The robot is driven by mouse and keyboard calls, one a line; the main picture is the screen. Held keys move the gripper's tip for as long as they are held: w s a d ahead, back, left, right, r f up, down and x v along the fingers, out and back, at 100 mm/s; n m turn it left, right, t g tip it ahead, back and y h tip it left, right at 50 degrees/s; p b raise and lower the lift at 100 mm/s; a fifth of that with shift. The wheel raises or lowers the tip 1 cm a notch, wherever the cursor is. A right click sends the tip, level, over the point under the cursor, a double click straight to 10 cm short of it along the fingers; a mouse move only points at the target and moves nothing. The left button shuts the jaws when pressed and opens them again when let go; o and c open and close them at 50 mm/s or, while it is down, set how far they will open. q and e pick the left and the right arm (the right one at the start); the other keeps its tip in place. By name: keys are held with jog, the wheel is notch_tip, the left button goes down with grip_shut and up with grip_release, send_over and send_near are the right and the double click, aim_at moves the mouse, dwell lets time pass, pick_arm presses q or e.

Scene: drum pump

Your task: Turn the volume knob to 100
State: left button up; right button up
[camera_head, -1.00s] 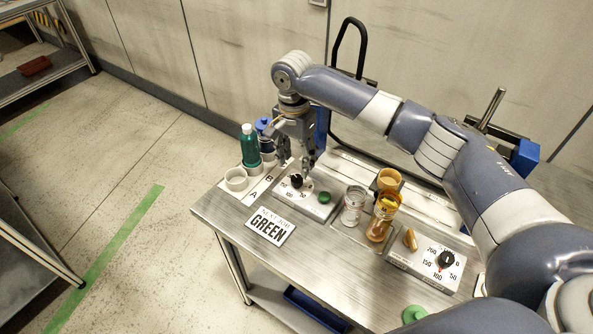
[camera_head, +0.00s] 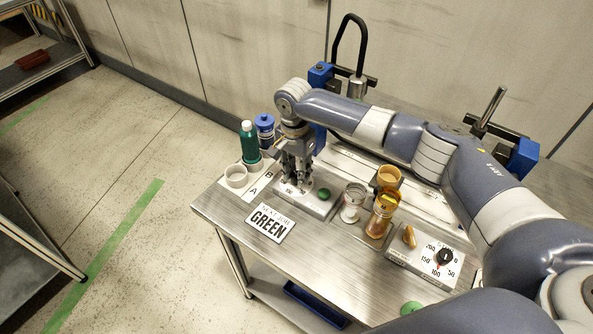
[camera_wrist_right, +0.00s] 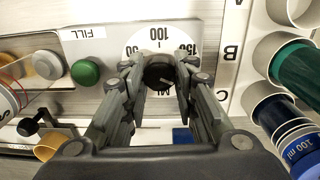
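The volume knob (camera_wrist_right: 158,73) is black and round, on a white dial (camera_wrist_right: 160,38) marked 50, 100 and 150, in the right wrist view. My right gripper (camera_wrist_right: 160,72) has a finger on each side of it, very close. I cannot tell whether both fingers press on it. In the head view my right gripper (camera_head: 297,178) is down at the left control box (camera_head: 318,207) and hides the knob. The knob's exact setting is not readable. My left gripper is not in view.
A green button (camera_wrist_right: 86,72) sits beside the dial, near a FILL label. Left of the gripper stand a green bottle (camera_head: 249,143), a blue-capped bottle (camera_head: 265,128) and a white cup holder (camera_head: 236,176). Another box with a black knob (camera_head: 445,257) is at the right.

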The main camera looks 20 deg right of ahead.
jog(key=shift+r+n+p, duration=0.1)
jog(key=shift+n+p, duration=0.3)
jog(key=shift+p, duration=0.15)
jog(key=shift+n+p, duration=0.6)
jog(key=shift+p, duration=0.05)
jog(key=n+p, duration=0.2)
jog(key=shift+n, duration=0.3)
jog(key=n+p, duration=0.2)
jog(key=n, duration=0.2)
jog(key=shift+a+n, duration=0.1)
jog(key=shift+n, duration=0.2)
jog(key=n+p, duration=0.1)
jog(key=n, duration=0.1)
jog(key=shift+n, duration=0.4)
jog(key=n+p, duration=0.1)
jog(key=n, duration=0.2)
jog(key=shift+n+t, duration=0.3)
jog(key=n+p, duration=0.1)
jog(key=n, duration=0.2)
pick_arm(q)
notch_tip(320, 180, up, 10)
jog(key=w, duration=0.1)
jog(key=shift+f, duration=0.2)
pick_arm(e)
jog(key=shift+n, duration=2.1)
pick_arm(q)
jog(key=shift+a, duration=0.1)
